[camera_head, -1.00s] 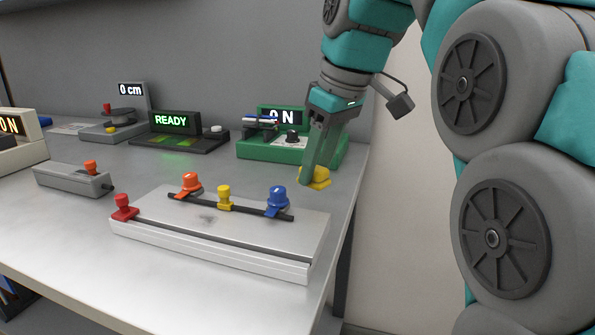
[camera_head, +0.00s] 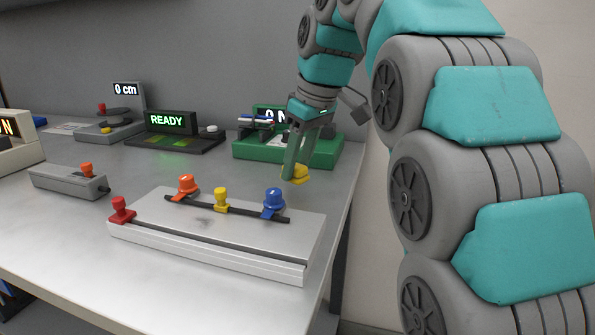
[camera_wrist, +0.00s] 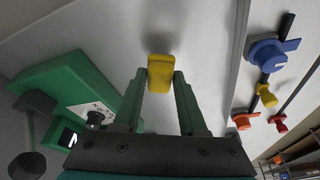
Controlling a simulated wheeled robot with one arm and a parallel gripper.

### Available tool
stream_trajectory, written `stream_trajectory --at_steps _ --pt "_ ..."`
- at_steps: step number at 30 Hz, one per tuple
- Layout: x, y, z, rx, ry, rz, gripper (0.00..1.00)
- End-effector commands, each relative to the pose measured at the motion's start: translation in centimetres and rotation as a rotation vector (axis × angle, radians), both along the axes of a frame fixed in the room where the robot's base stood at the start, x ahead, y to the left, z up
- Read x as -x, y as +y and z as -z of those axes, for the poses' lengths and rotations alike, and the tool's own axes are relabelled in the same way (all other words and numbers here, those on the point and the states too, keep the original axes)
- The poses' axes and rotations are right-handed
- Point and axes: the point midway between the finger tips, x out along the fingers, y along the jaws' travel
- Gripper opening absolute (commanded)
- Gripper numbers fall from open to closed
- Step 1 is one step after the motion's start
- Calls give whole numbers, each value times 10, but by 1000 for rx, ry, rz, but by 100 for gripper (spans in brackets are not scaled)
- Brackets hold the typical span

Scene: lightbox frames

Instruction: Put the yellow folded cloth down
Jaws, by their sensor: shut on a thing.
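The yellow folded cloth (camera_head: 301,173) is a small yellow block-like piece at the tips of my gripper (camera_head: 292,172). In the wrist view, the cloth (camera_wrist: 161,70) sits between the two green fingertips of my gripper (camera_wrist: 161,76), which are shut on it. In the head view, the fingers point down and hide part of the cloth. A dark shadow lies just beyond it in the wrist view. The cloth is close over the right part of the table (camera_head: 60,235), between the green device and the metal rail plate; I cannot tell whether it touches the table.
The green device (camera_head: 320,153) with a display stands behind my gripper. The metal plate (camera_head: 225,258) with red, orange, yellow and blue knobs lies in front. A READY box (camera_head: 170,125), a grey gauge (camera_head: 125,110) and a grey box (camera_head: 62,182) stand further left. The table's right edge is near.

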Motion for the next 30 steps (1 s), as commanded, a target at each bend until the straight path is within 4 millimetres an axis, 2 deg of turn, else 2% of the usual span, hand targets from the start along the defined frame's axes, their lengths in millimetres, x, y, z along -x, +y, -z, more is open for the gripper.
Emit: stream_trajectory --at_steps 6,19,20,27,30 --pt "1 0 18 1 3 -1 0" --pt "0 0 24 0 3 -1 0" --pt "0 0 23 1 2 0 44" --pt "0 0 22 0 1 0 71" --pt "0 0 22 0 1 0 71"
